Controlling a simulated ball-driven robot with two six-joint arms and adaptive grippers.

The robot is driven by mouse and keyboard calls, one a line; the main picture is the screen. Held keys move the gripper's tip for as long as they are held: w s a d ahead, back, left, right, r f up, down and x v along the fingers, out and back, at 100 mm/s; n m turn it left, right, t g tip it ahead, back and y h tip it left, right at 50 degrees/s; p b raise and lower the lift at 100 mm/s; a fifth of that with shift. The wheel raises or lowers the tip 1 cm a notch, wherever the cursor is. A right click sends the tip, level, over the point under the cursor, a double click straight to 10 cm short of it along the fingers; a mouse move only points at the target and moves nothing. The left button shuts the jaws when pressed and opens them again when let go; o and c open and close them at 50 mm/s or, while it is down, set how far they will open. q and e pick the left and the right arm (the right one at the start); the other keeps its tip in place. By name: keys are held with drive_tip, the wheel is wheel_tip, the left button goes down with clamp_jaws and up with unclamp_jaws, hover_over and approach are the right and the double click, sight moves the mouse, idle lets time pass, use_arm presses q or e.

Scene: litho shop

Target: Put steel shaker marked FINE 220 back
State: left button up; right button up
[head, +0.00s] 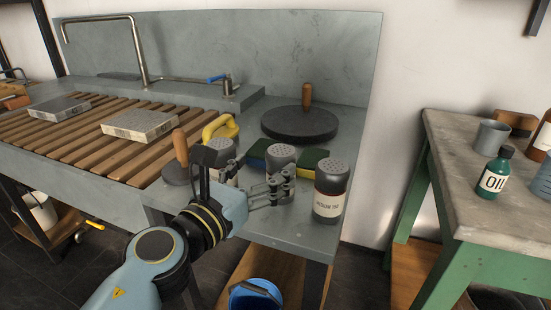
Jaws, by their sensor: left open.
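Three steel shakers with perforated tops stand on the grey slab right of the slatted rack. The front right shaker (329,192) has a white label that seems to read MEDIUM 150. The middle shaker (281,156) stands behind my left gripper, its label hidden. The left shaker (221,152) is partly covered by my arm, its label also hidden. I cannot read FINE 220 on any of them. My left gripper (281,187) is open, with its fingers in front of the middle shaker; I cannot tell whether they touch it. My right gripper is out of view.
A round dark disc with a wooden handle (300,124) sits behind the shakers. Sponges (313,159) and a yellow handled tool (221,127) are close by. A blue bucket (255,295) stands below. A green-legged table (447,150) with an OIL bottle (494,174) is right.

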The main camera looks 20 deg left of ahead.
use_arm(q)
drive_tip(key=s, duration=0.2)
drive_tip(key=s+a+b, duration=0.1)
drive_tip(key=s, duration=0.2)
drive_tip(key=shift+s, duration=0.1)
